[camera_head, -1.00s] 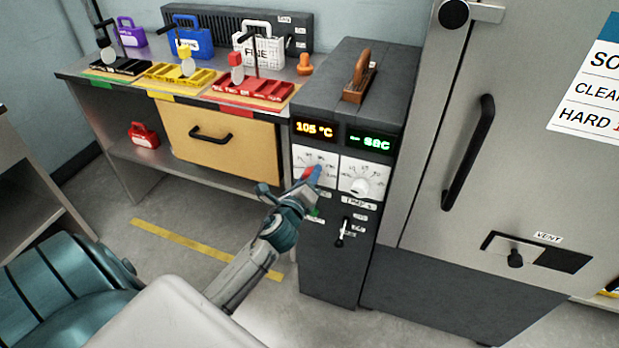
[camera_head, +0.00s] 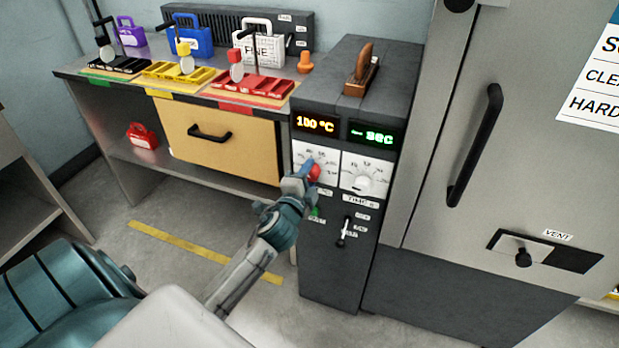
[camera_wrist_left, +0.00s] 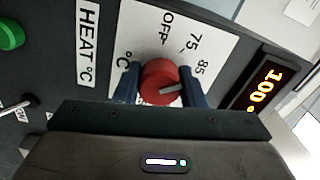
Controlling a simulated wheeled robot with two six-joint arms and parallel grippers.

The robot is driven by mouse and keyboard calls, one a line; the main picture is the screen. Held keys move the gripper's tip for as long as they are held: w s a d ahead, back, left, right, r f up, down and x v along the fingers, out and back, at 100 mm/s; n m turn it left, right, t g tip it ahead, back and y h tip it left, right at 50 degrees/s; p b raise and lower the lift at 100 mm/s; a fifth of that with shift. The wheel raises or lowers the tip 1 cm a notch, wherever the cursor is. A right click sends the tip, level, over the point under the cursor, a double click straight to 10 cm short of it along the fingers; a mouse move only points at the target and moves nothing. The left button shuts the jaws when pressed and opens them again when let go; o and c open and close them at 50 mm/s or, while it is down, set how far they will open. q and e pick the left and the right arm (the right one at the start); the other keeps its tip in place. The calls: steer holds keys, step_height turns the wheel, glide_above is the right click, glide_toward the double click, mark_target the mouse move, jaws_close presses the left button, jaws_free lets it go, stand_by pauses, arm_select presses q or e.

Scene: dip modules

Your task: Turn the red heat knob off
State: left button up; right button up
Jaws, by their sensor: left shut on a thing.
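The red heat knob (camera_head: 314,173) sits on a white dial plate on the front of the dark grey control cabinet (camera_head: 335,250). My left gripper (camera_head: 308,172) is at the knob, and in the left wrist view its two blue fingers (camera_wrist_left: 160,86) stand on either side of the knob (camera_wrist_left: 158,82), shut on it. My right gripper is not in view.
A white timer knob (camera_head: 362,181) is just right of the red knob. A large grey door with a black handle (camera_head: 474,145) stands at right.

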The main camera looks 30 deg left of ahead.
arm_select(q)
steer(key=n+b, duration=0.1)
steer(key=n, duration=0.1)
steer(key=n+b, duration=0.1)
steer(key=n, duration=0.2)
steer(key=shift+f+n, duration=0.2)
steer(key=shift+n, duration=0.1)
steer(key=n+b, duration=0.2)
steer(key=n, duration=0.3)
steer(key=shift+d, duration=0.1)
steer(key=shift+n+b, duration=0.3)
steer(key=shift+n, duration=0.7)
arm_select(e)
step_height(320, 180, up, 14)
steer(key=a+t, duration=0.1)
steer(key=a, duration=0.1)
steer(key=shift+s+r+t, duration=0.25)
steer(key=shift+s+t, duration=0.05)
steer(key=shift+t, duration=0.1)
arm_select(q)
steer(key=o, duration=1)
